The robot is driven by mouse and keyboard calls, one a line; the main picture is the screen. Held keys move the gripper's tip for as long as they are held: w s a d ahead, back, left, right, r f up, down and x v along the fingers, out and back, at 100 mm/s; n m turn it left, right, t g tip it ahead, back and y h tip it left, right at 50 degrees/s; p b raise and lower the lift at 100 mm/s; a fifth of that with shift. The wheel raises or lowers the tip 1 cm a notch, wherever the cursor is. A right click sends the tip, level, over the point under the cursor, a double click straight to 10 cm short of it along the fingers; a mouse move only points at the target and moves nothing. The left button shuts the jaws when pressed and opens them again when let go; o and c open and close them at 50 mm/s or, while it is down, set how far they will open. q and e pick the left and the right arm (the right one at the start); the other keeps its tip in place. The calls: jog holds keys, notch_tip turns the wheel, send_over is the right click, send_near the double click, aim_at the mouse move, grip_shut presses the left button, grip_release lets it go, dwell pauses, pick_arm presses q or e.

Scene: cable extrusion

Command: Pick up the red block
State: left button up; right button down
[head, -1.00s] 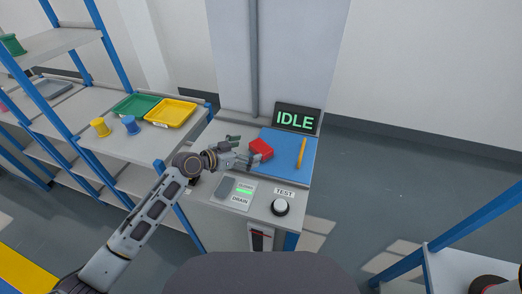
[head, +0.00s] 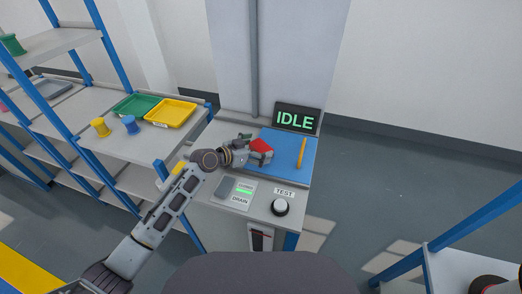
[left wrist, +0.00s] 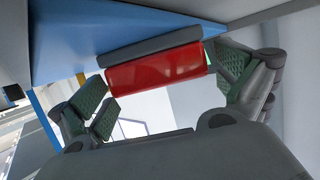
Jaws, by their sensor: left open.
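The red block (head: 262,146) lies at the left side of the blue mat (head: 284,160) on the grey station top. In the left wrist view the red block (left wrist: 157,70) is between the two green-padded fingers, with a grey strip along its upper edge. My left gripper (head: 257,150) is open around the block in the head view, and its fingers hide part of it. In the left wrist view my left gripper (left wrist: 165,95) shows a gap at the left finger; contact at the right finger is hard to tell. My right gripper is not in view.
A yellow stick (head: 301,152) lies on the mat's right side. An IDLE display (head: 296,118) stands behind. A white TEST knob (head: 280,207) is in front. Yellow (head: 170,113) and green (head: 135,106) trays and small spools sit on the shelf at left.

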aim_at(258, 147)
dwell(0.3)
pick_arm(q)
jog(key=c, duration=1)
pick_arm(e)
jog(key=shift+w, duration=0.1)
pick_arm(q)
jog(key=shift+c, duration=0.4)
notch_tip(258, 147, up, 9)
jog(key=shift+f+p, duration=0.15)
jog(key=shift+p, duration=0.25)
jog(key=shift+r, duration=0.7)
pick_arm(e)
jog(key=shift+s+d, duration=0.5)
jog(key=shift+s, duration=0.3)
